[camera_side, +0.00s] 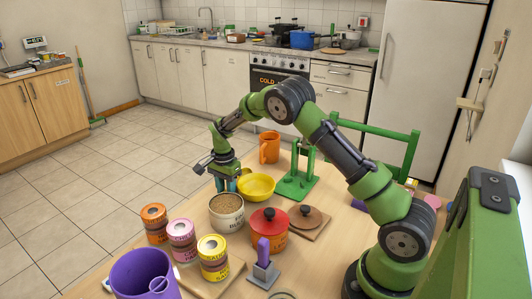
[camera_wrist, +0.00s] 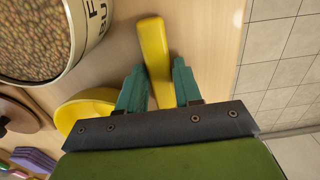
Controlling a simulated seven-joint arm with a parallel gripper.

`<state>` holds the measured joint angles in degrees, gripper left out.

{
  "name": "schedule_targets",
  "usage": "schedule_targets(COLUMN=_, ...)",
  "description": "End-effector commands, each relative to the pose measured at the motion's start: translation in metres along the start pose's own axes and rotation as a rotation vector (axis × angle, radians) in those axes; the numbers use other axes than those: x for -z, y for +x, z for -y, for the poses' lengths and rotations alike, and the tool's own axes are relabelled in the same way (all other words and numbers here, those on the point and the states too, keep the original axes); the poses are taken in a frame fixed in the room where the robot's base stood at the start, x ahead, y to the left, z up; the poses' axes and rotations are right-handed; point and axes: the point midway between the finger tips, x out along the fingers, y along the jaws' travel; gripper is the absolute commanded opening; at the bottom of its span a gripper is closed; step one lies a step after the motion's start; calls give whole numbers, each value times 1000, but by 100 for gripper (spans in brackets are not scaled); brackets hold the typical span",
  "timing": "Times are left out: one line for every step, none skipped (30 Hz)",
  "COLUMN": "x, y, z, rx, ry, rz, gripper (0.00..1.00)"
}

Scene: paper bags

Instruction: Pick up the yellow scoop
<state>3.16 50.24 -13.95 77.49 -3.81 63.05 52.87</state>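The yellow scoop (camera_side: 257,187) lies on the table, its round bowl to the right of my gripper (camera_side: 228,183) in the side view. In the wrist view, the scoop's handle (camera_wrist: 153,45) runs between the two teal fingers of my gripper (camera_wrist: 158,72). The fingers are apart, with a visible gap between the handle and the right finger. The left finger is close to the handle, and I cannot tell whether it touches. The scoop's bowl shows at the left, partly hidden behind my gripper.
A tin of brown grains (camera_side: 226,210) stands close to the scoop. An orange mug (camera_side: 269,149) and a green stand (camera_side: 297,183) are behind. A red pot (camera_side: 269,229), several small cans and a purple container (camera_side: 145,277) are nearer the camera. The table edge is close to my gripper.

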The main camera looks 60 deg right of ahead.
Motion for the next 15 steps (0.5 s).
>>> schedule_targets(x=0, y=0, z=0, rx=0, ry=0, rz=0, gripper=34)
schedule_targets(x=0, y=0, z=0, rx=0, ry=0, rz=0, gripper=29)
schedule_targets(x=0, y=0, z=0, rx=0, ry=0, rz=0, gripper=23)
schedule_targets(x=0, y=0, z=0, rx=0, ry=0, rz=0, gripper=19)
schedule_targets(x=0, y=0, z=0, rx=0, ry=0, rz=0, gripper=14)
schedule_targets(x=0, y=0, z=0, rx=0, ry=0, rz=0, gripper=8)
schedule_targets(x=0, y=-1, z=0, rx=0, ry=0, rz=0, gripper=3)
schedule_targets(x=0, y=-1, z=0, rx=0, ry=0, rz=0, gripper=0)
schedule_targets(x=0, y=-1, z=0, rx=0, ry=0, rz=0, gripper=0)
schedule_targets(x=0, y=-1, z=0, rx=1, ry=0, rz=0, gripper=0)
schedule_targets(x=0, y=-1, z=0, rx=1, ry=0, rz=0, gripper=0)
schedule_targets(x=0, y=-1, z=0, rx=1, ry=0, rz=0, gripper=0)
schedule_targets(x=0, y=-1, z=0, rx=1, ry=0, rz=0, gripper=0)
schedule_targets(x=0, y=-1, z=0, rx=1, ry=0, rz=0, gripper=0)
schedule_targets(x=0, y=-1, z=0, rx=1, ry=0, rz=0, gripper=0)
